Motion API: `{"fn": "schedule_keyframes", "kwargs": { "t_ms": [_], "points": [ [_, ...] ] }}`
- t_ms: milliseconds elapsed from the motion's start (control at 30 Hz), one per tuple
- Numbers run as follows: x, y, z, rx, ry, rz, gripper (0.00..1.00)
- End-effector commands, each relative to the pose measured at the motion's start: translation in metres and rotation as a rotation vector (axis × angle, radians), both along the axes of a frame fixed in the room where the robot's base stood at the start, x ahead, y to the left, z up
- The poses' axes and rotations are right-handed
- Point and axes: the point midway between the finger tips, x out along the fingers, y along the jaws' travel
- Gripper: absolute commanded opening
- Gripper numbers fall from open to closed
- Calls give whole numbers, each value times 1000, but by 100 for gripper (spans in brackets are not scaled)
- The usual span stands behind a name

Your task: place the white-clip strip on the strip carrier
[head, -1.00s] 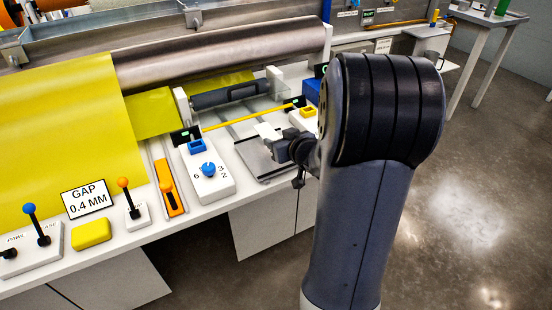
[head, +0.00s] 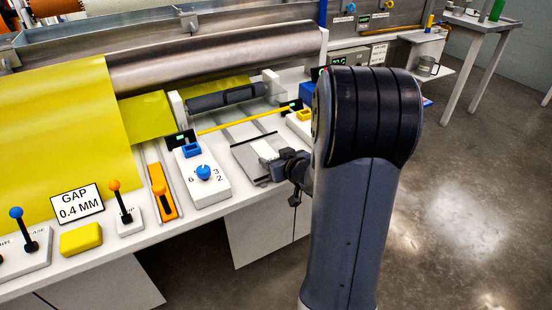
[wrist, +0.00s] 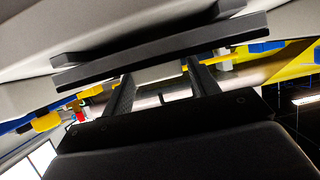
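My gripper (head: 276,165) hangs low over the bench at the right end of the equipment. A small white piece, seemingly the clip of the white-clip strip (head: 265,148), sits at its fingertips. In the wrist view a pale band (wrist: 158,74) spans between the two dark fingers (wrist: 160,85), which seem shut on it. The rest of the strip cannot be made out. A flat grey plate with dark edges (head: 243,153), possibly the strip carrier, lies just under and beside the gripper. Contact with it cannot be judged.
A white box with a blue dial (head: 203,173) stands left of the plate. A thin yellow bar (head: 235,122) runs behind it. A box with a yellow holder (head: 304,115) is at the right. An orange-handled slider (head: 162,195) and a metal roller (head: 220,58) are nearby.

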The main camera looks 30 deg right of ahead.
Motion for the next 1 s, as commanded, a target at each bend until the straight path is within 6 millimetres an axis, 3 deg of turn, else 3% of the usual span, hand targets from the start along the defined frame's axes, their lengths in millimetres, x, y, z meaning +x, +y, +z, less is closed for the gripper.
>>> {"fn": "schedule_keyframes", "kwargs": {
  "t_ms": [100, 433, 1000],
  "points": [
    [0, 0, 0, 0, 0, 0, 67],
    [0, 0, 6, -1, -1, 0, 67],
    [-99, -4, 47, -1, 0, -3, 67]
  ]
}}
